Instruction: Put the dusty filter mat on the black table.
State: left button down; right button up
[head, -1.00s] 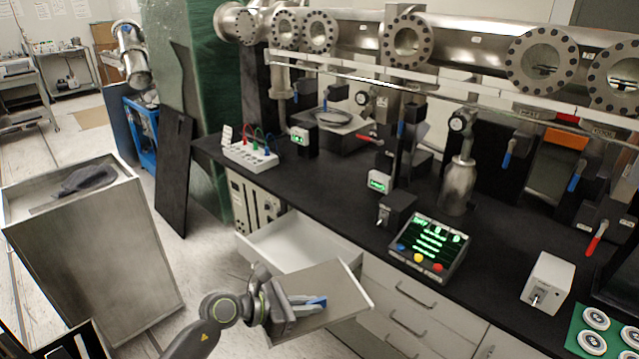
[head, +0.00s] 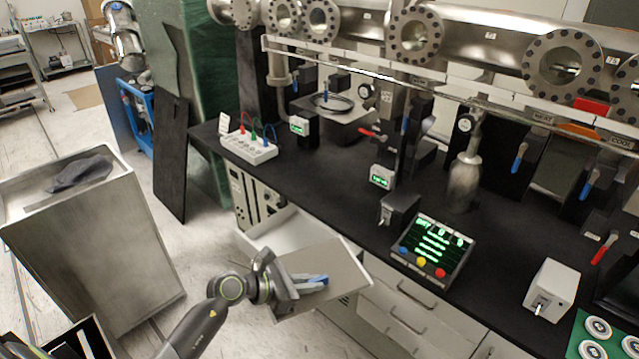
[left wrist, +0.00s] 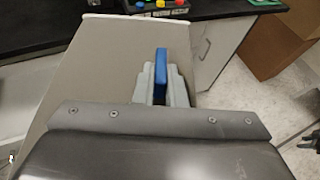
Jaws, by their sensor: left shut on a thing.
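A dark grey, limp, mat-like piece (head: 82,173) lies on top of the grey metal bin (head: 95,245) at the left; I cannot tell whether it is the dusty filter mat. The black table (head: 335,180) runs along the wall. My left gripper (head: 312,281) is shut on the blue handle (left wrist: 161,72) of an open drawer, well away from the dark piece. The drawer's grey front (head: 325,262) also fills much of the left wrist view (left wrist: 100,65). The visible part of the drawer's white inside (head: 275,232) looks empty.
A dark board (head: 170,155) leans behind the bin. Floor shows between bin and drawer.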

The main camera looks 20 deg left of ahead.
aim_at(309, 182)
jog(key=i+j, duration=0.4)
jog(key=i, duration=0.15)
jog(key=i+j, duration=0.35)
jog(key=i, duration=0.15)
jog(key=i+j, duration=0.4)
jog(key=i, duration=0.15)
